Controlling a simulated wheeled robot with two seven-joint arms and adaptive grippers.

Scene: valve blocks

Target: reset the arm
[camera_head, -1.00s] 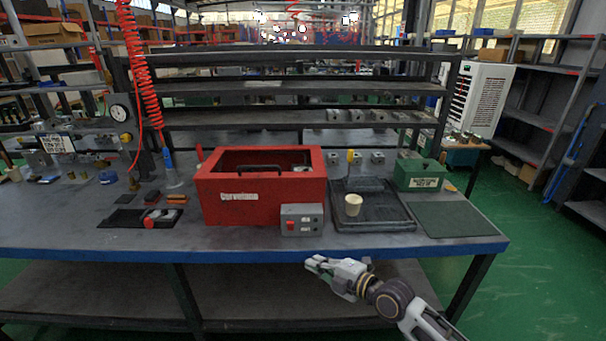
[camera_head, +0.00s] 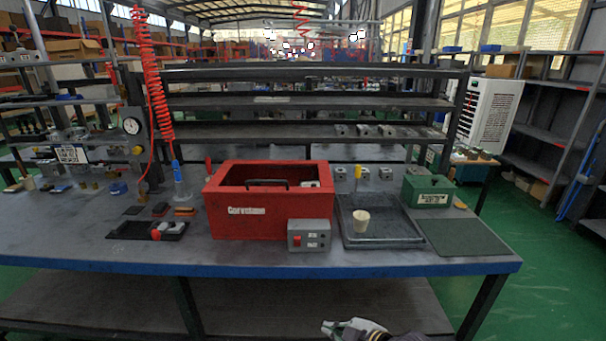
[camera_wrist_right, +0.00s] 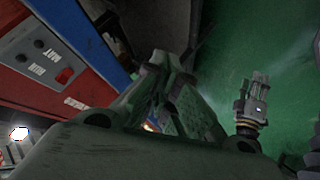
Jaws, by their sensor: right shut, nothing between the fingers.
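My right gripper (camera_head: 328,325) is at the bottom edge of the head view, in front of and below the table's front edge, with only its front part showing. It is shut and empty. In the right wrist view its fingers (camera_wrist_right: 160,65) come together, dark against the floor. Another gripper, seemingly my left one (camera_wrist_right: 258,88), shows at the right of the right wrist view, hanging apart from everything; its finger opening is too small to judge. The left arm does not show in the head view.
The workbench (camera_head: 360,271) holds a red box (camera_head: 290,211), a grey switch box (camera_head: 309,236), a black tray (camera_head: 390,242) with a pale cup (camera_head: 362,222), a green box (camera_head: 428,191) and a green mat (camera_head: 465,237). Green floor (camera_head: 545,290) is clear at right.

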